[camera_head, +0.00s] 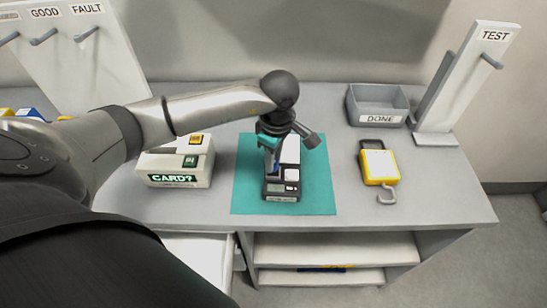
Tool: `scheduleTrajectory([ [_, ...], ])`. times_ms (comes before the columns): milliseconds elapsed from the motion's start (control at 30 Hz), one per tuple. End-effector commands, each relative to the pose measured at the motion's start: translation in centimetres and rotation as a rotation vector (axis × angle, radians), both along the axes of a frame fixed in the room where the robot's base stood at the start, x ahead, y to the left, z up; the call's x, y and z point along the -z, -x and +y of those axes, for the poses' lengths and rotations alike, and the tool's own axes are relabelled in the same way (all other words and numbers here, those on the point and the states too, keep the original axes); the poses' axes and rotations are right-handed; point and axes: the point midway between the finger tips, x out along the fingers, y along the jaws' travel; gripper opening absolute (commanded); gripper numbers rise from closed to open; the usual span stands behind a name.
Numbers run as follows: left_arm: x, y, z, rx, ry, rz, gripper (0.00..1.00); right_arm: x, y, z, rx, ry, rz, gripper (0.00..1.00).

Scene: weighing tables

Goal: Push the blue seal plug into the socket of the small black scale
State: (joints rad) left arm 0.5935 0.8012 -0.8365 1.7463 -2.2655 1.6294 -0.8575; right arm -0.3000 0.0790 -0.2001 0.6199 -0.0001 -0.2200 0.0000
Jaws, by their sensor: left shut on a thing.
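The small black scale (281,189) stands on a teal mat (318,196) in the middle of the table, with a white top and a small display at its front. My left gripper (270,166) points down over the scale's left side and is shut on a small blue thing, most likely the blue seal plug (271,171). The fingers hide most of the plug. The socket is not clearly visible, so I cannot tell whether the plug is in it. My right gripper is not in view.
A box labelled CARD? (173,180) stands left of the mat. A yellow device with a hook (380,167) lies to the right. A grey DONE tray (379,107) and a TEST stand (465,85) are at the back right. The right front table top is clear.

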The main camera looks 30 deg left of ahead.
Motion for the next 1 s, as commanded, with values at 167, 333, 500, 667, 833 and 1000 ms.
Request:
scheduleTrajectory([
  [167, 0.0, 0.0, 0.0, -0.001, 0.000, -0.001, 0.00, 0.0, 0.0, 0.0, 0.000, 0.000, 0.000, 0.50],
  [333, 0.1, 0.0, 0.0, -0.001, 0.000, -0.001, 0.00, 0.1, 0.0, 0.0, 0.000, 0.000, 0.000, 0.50],
  [500, 0.6, 0.0, 0.0, -0.001, 0.000, -0.001, 0.00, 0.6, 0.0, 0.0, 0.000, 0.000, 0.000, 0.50],
  [667, 1.1, 0.0, 0.0, -0.002, 0.000, -0.001, 0.00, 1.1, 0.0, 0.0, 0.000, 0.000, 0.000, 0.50],
  [833, 1.6, 0.0, 0.0, -0.002, 0.000, -0.001, 0.00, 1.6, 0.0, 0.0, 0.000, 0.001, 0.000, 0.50],
  [1000, 2.1, 0.0, 0.1, -0.002, -0.001, 0.000, 0.00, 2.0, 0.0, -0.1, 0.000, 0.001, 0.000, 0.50],
])
